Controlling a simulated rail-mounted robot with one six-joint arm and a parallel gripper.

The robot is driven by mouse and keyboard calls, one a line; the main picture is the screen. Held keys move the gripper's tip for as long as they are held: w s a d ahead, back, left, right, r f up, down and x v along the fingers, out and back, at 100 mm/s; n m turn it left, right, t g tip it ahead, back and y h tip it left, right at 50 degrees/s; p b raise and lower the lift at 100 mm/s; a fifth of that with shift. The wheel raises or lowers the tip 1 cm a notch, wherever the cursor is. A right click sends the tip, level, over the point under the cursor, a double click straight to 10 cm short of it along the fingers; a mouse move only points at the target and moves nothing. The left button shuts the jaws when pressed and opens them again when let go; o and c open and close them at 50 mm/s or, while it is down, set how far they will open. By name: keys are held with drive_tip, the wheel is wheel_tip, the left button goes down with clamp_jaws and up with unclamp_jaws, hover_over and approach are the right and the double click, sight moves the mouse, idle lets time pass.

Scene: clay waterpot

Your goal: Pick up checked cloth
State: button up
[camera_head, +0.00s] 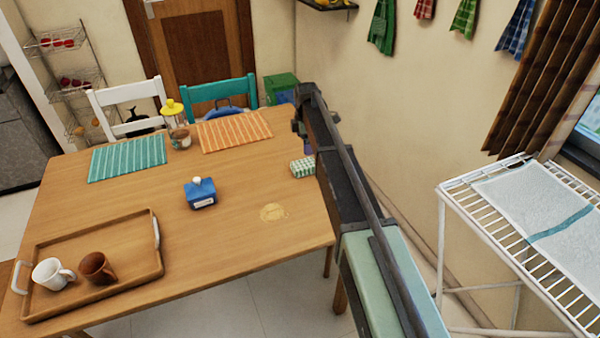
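A small folded cloth with a green and white check (302,168) lies on the right edge of the wooden table (245,185), close to the left side of my arm. My gripper (300,128) appears at the far end of my arm, beyond and above the cloth, with a gap between them in the picture. Its fingers are small, dark and partly hidden by the arm, so their opening does not show. Part of the cloth's right side may be hidden behind the arm. Other checked cloths hang on the wall: green (382,27), red (425,8), light green (465,17) and blue (516,28).
A teal mat (128,158), an orange mat (235,131) and a yellow-topped jar (174,113) are farther back. A white wire rack (465,210) stands right.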

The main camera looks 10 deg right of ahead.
sight(305, 164)
drive_tip(key=f+b, duration=0.2)
drive_tip(key=f+n+b, duration=0.1)
drive_tip(key=f+b, duration=0.1)
drive_tip(key=f+n+b, duration=0.1)
drive_tip(key=f+b, duration=0.1)
drive_tip(key=shift+s, duration=0.25)
wheel_tip(305, 164, down, 5)
drive_tip(key=b, duration=0.5)
drive_tip(key=shift+w+a, duration=0.1)
drive_tip(key=shift+a, duration=0.05)
drive_tip(key=shift+r, duration=0.2)
drive_tip(key=c, duration=1)
drive_tip(key=shift+r, duration=0.15)
wheel_tip(305, 164, up, 20)
drive_tip(key=p, duration=2)
